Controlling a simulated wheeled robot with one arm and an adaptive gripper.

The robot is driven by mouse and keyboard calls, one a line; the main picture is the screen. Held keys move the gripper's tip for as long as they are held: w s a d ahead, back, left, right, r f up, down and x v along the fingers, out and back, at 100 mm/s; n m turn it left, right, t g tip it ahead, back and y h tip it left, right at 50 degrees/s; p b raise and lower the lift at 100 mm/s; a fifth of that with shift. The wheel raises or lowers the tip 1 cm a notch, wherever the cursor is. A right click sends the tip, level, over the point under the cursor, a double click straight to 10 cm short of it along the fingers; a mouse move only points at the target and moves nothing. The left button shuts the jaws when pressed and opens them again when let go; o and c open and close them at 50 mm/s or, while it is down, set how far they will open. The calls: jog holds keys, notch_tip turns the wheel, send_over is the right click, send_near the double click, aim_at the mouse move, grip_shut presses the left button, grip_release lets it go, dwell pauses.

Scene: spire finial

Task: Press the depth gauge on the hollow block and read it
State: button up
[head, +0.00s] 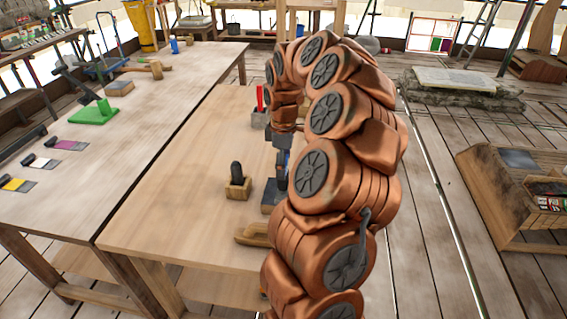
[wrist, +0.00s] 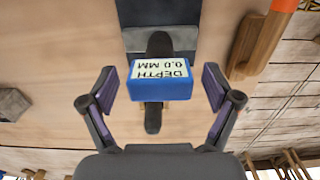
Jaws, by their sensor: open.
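The depth gauge is blue with a white display (wrist: 160,70) that reads "DEPTH 0.0 MM", upside down in the wrist view. It sits between my gripper's (wrist: 160,84) spread fingers, and I see no clear contact. A dark bar shows above and below its body. In the head view a blue part of the gauge (head: 282,168) shows beside my arm, which hides the rest. A dark grey-blue block (head: 270,196) is at its foot, also seen in the wrist view (wrist: 136,40). I cannot tell whether this is the hollow block.
A small wooden block with a dark rounded peg (head: 237,184) stands to the left on the light table (head: 165,205). A wooden piece (head: 252,234) lies near my arm. A red upright item (head: 260,98) stands farther back. The table's left part is clear.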

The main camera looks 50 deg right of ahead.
notch_tip(320, 180, up, 12)
dwell(0.8)
jog(key=s+a, duration=0.2)
jog(key=a, duration=0.9)
jog(key=s+a, duration=0.2)
jog(key=a, duration=0.8)
jog(key=s+a+f+m+g, duration=0.1)
jog(key=s+a+f+m, duration=0.2)
jog(key=s, duration=0.7)
jog(key=s+a+f+m, duration=0.4)
jog(key=s+a+f, duration=0.1)
jog(key=s+a, duration=0.3)
jog(key=shift+s+a+f+g, duration=0.2)
jog(key=shift+s+f+g, duration=0.2)
jog(key=shift+s, duration=0.5)
